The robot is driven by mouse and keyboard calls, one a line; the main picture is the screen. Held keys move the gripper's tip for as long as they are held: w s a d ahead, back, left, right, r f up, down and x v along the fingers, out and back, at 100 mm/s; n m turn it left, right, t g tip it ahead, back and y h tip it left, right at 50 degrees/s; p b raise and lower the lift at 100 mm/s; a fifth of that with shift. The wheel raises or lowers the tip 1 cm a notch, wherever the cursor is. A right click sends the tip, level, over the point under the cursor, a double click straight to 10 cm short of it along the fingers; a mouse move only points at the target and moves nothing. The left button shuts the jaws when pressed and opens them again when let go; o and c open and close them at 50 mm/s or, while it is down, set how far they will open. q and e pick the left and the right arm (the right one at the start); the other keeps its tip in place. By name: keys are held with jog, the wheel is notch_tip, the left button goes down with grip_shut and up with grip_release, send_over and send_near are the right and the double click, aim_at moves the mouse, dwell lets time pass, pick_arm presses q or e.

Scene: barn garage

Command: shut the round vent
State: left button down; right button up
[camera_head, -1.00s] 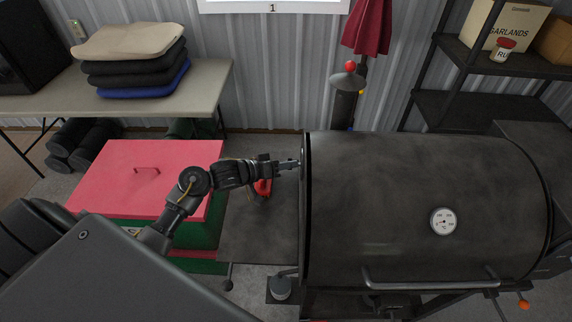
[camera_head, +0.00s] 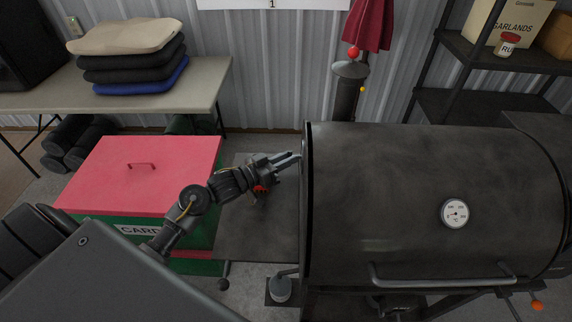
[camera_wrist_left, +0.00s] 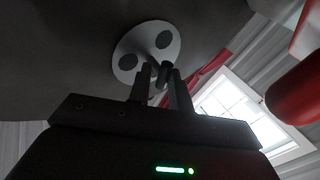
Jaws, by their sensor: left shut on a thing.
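The round vent (camera_wrist_left: 140,58) is a pale grey disc on the dark end wall of the grill (camera_head: 420,200). Two dark round holes show in it in the left wrist view. A small dark tab (camera_wrist_left: 163,73) stands out from the disc. My left gripper (camera_wrist_left: 162,84) is shut on this tab, one finger on each side. In the head view my left gripper (camera_head: 293,158) reaches the grill's left end, and the vent is hidden there. My right gripper is not in view.
A side shelf (camera_head: 262,235) with a red object (camera_head: 261,189) lies under my left wrist. A red-lidded box (camera_head: 150,175) stands left of it. The lidded grill fills the right side.

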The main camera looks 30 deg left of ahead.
pick_arm(q)
jog(key=shift+f+m+t+h+b, duration=0.25)
jog(key=shift+m+t+h+b, duration=0.45)
jog(key=shift+m+b, duration=1.15)
jog(key=shift+w+a+r, duration=0.1)
jog(key=c, duration=1.6)
grip_release()
